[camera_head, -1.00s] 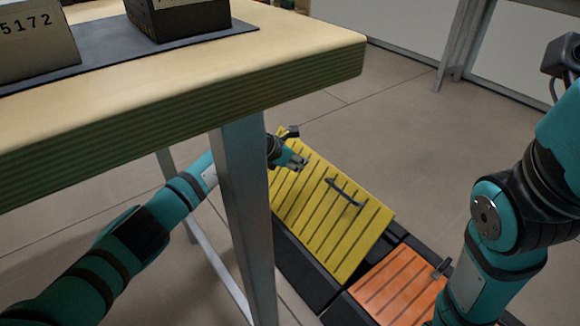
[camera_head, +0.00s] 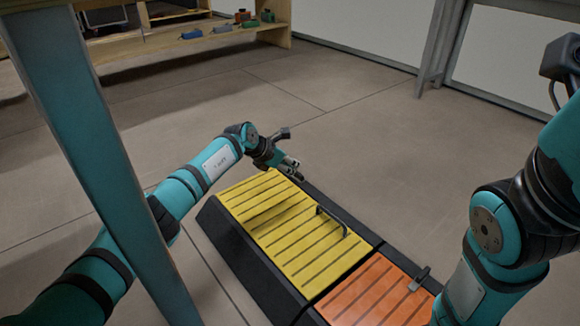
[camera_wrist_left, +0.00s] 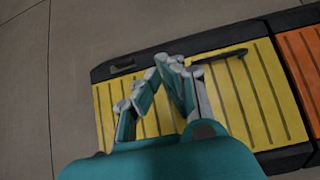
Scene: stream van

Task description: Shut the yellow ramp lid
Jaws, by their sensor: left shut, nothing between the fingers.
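The yellow ramp lid (camera_head: 293,232) lies flat, level with the black ramp body (camera_head: 242,262) around it, in the head view. A dark bar handle (camera_head: 332,220) stands on its right part. The lid also fills much of the left wrist view (camera_wrist_left: 246,100).
An orange lid (camera_head: 375,293) with a small dark latch adjoins the yellow one on the right. A table leg (camera_head: 105,150) stands at the left, in front of my left arm. A wooden bench (camera_head: 195,45) stands at the back. The floor behind the ramp is clear.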

